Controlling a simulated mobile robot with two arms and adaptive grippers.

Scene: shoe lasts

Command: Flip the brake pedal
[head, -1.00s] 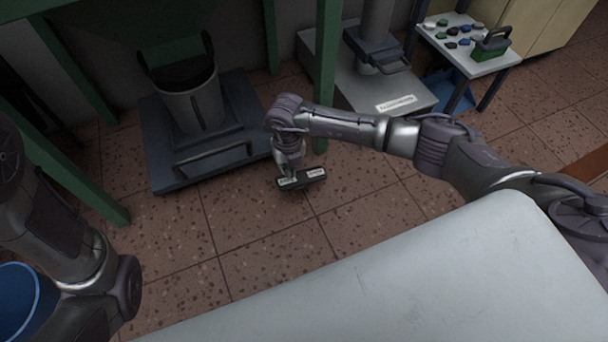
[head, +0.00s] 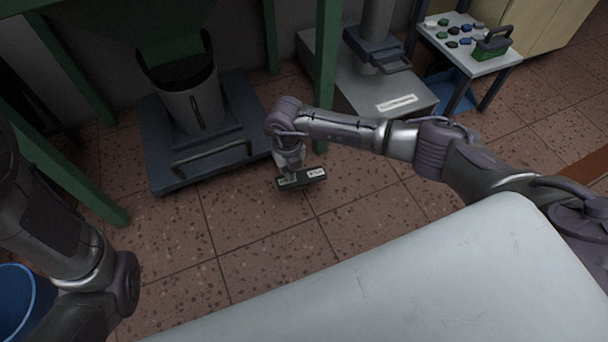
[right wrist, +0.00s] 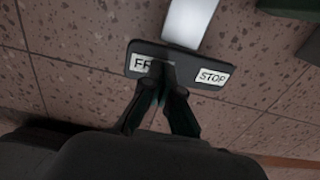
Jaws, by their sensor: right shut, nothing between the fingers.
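The brake pedal (head: 317,173) is a short dark bar low over the tiled floor, below the end of my right arm in the head view. In the right wrist view the pedal (right wrist: 228,65) carries two white labels, one reading "STOP" at its right end and one starting with "FR" at its left. A pale metal strip (right wrist: 190,22) meets its far edge. My right gripper (right wrist: 160,72) is shut and empty, its fingertips at the "FR" side, covering part of that label. I cannot tell whether they touch. My left gripper is out of view.
A blue-grey platform (head: 162,168) with a handle and a grey bin (head: 190,105) stands left of the pedal. A green post (head: 326,80) rises behind. A pale surface (head: 420,275) fills the front. A small table (head: 485,67) stands at back right.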

